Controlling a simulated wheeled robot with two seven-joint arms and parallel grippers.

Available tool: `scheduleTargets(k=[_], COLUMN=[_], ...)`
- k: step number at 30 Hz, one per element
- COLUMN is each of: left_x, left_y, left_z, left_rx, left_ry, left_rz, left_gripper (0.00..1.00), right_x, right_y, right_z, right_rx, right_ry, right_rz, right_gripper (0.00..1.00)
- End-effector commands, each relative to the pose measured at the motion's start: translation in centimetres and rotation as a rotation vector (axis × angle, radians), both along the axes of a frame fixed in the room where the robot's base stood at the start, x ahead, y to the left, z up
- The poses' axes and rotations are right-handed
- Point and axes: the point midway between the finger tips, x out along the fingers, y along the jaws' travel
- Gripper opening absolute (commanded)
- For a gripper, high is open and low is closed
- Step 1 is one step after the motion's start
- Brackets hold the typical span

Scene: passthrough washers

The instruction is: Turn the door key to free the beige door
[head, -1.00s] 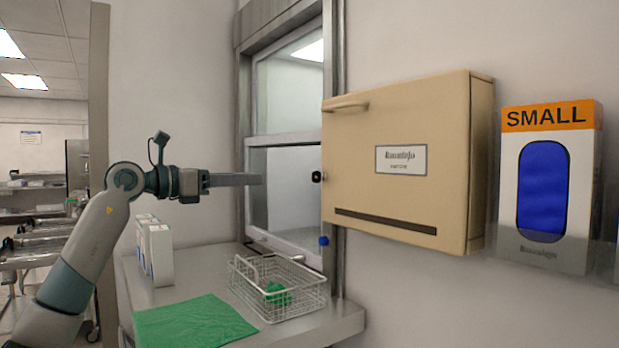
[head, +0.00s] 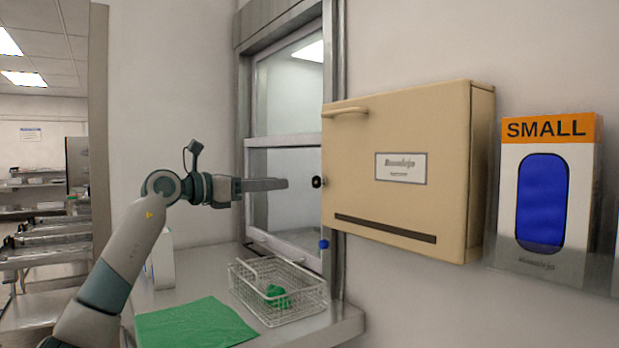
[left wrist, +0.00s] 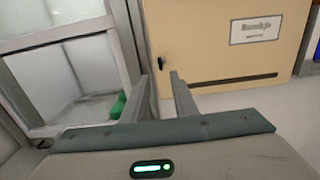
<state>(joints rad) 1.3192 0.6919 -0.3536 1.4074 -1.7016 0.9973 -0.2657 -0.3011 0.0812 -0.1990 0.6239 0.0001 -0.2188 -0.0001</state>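The beige door (head: 390,215) is the front of a wall cabinet, with a handle at its upper left and a label plate. It looks shut. The dark door key (head: 317,182) sits at the cabinet's left edge and also shows in the left wrist view (left wrist: 160,64). My left gripper (head: 286,184) is just left of the key at about its height, apart from it. In the left wrist view its two fingers (left wrist: 160,82) are spread with nothing between them, and the key shows just beyond the tips. My right gripper is not in view.
A steel counter (head: 205,262) below holds a wire basket (head: 300,300) with a green item, a green cloth (head: 190,324) and a white box (head: 162,262). A glass sash window (head: 285,190) stands behind my gripper. A glove box (head: 545,195) hangs right of the cabinet.

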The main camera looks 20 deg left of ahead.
Motion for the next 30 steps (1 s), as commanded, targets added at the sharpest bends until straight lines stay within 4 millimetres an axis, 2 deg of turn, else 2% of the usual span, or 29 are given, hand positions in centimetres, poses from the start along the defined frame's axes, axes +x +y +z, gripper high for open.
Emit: scheduleTargets(k=[1, 16, 21, 30], left_x=[0.9, 7.4, 8.4, 8.6], left_y=[-0.9, -5.9, -6.6, -6.8], left_z=[0.4, 0.3, 0.1, 0.0], left_rx=[-0.003, -0.002, -0.001, -0.001], left_ry=[0.004, 0.003, 0.002, 0.001], left_rz=[-0.005, -0.002, -0.002, -0.001], left_gripper=[0.26, 0.26, 0.26, 0.26], right_x=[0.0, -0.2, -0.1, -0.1], right_y=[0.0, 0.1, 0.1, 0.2], right_z=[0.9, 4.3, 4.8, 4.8], right_rx=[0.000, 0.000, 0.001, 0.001], right_ry=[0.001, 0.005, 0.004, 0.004], right_rz=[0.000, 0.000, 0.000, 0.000], right_gripper=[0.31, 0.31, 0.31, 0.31])
